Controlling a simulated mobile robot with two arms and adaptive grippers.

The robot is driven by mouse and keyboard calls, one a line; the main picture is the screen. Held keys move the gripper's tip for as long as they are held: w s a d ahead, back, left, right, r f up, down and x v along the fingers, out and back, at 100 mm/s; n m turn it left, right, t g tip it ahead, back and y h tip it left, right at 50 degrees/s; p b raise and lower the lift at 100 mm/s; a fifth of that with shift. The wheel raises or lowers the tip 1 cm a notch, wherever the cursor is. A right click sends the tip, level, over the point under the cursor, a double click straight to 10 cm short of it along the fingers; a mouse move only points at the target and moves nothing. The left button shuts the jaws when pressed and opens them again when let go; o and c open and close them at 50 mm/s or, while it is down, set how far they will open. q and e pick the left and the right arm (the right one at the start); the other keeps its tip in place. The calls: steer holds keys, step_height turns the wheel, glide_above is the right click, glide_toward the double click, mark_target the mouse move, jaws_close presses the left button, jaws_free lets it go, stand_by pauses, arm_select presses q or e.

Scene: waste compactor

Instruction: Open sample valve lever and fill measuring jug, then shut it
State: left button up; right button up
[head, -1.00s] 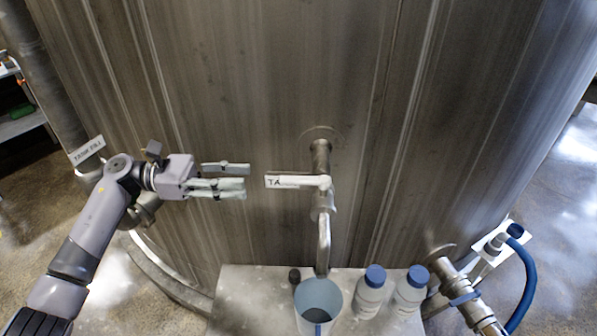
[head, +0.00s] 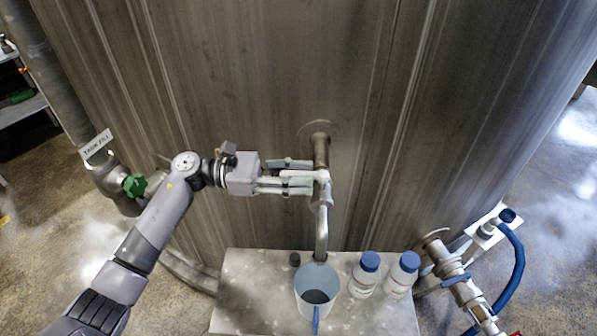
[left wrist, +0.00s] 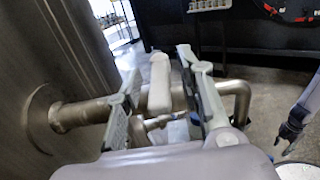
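The sample valve's white lever (head: 303,174) points left from the valve body (head: 323,190) on the tank. My left gripper (head: 300,178) is at the lever with its fingers open. In the left wrist view the lever (left wrist: 160,82) stands between the two fingers (left wrist: 163,95), with a gap visible on each side. The spout (head: 321,235) curves down over the light blue measuring jug (head: 303,290), which stands upright on the shelf.
Two white bottles with blue caps (head: 364,275) (head: 402,273) stand right of the jug on the grey shelf (head: 245,290). A pipe with a blue hose (head: 518,265) is at lower right. A green-handled valve (head: 134,186) sits left, behind my arm. The tank wall (head: 250,80) is close behind.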

arm_select(q)
steer(key=shift+c, duration=0.6)
jaws_close()
